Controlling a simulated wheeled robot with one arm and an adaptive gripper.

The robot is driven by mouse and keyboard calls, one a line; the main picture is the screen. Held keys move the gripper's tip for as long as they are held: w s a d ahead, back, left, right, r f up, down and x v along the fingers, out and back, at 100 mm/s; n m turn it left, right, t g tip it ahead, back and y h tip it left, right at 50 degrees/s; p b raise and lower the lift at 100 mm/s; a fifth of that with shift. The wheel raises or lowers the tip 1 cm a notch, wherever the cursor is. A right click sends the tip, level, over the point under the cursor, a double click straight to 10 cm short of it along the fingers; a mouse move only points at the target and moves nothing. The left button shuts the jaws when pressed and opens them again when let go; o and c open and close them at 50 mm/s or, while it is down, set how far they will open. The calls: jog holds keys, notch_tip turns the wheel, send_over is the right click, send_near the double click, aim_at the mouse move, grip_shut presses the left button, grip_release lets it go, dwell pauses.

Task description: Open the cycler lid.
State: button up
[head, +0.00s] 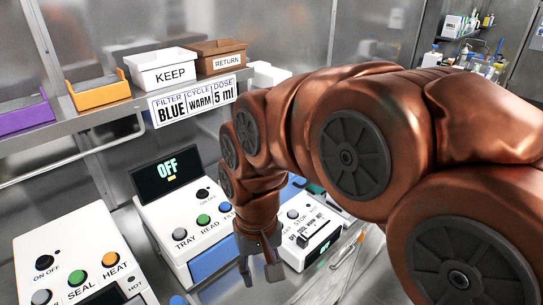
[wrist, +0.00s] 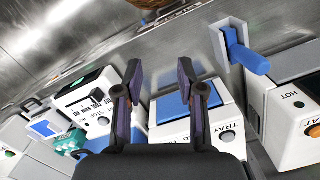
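The cycler appears to be the white unit with START/STOP buttons and a COOL/WARM/HOT slider (head: 318,240), right of my gripper in the head view. In the wrist view this unit (wrist: 85,100) is at the left, its lettering upside down. A blue part shows behind its panel, largely hidden by my arm in the head view; I cannot tell whether it is the lid or how the lid stands. My gripper (head: 261,268) points down near the cycler's left side. In the wrist view its two fingers (wrist: 162,92) are apart with nothing held between them.
A white reader (head: 185,225) with TRAY and READ buttons and a screen showing OFF stands left of my gripper. A heat-seal unit (head: 75,265) is further left. A blue lever (wrist: 248,58) shows in the wrist view. A shelf above holds the KEEP bin (head: 163,72) and RETURN bin (head: 219,58).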

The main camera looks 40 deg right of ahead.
jog(key=w+d+r+m+t+p, duration=0.1)
jog(key=w+d+r+m, duration=0.35)
jog(key=w, duration=0.35)
jog(key=w+d+r+m+t+p, duration=0.1)
jog(key=w+d+r+m+p, duration=0.15)
jog(key=w+d, duration=0.4)
jog(key=w+d+r+m+t, duration=0.1)
jog(key=w+d+m, duration=0.25)
jog(key=d, duration=0.25)
jog(key=w+d+r+m, duration=0.2)
jog(key=w+d+m, duration=0.15)
jog(key=d, duration=0.25)
jog(key=shift+n, duration=0.3)
jog(key=shift+w+a+f+p, duration=0.1)
jog(key=shift+w+f+p, duration=0.35)
jog(key=shift+f, duration=0.85)
jog(key=shift+w+a+f+p, duration=0.1)
jog(key=shift+f+p, duration=0.6)
jog(key=shift+f, duration=0.65)
jog(key=shift+w+f+p, duration=0.3)
jog(key=shift+f+p, duration=0.25)
jog(key=shift+f, duration=0.75)
grip_shut()
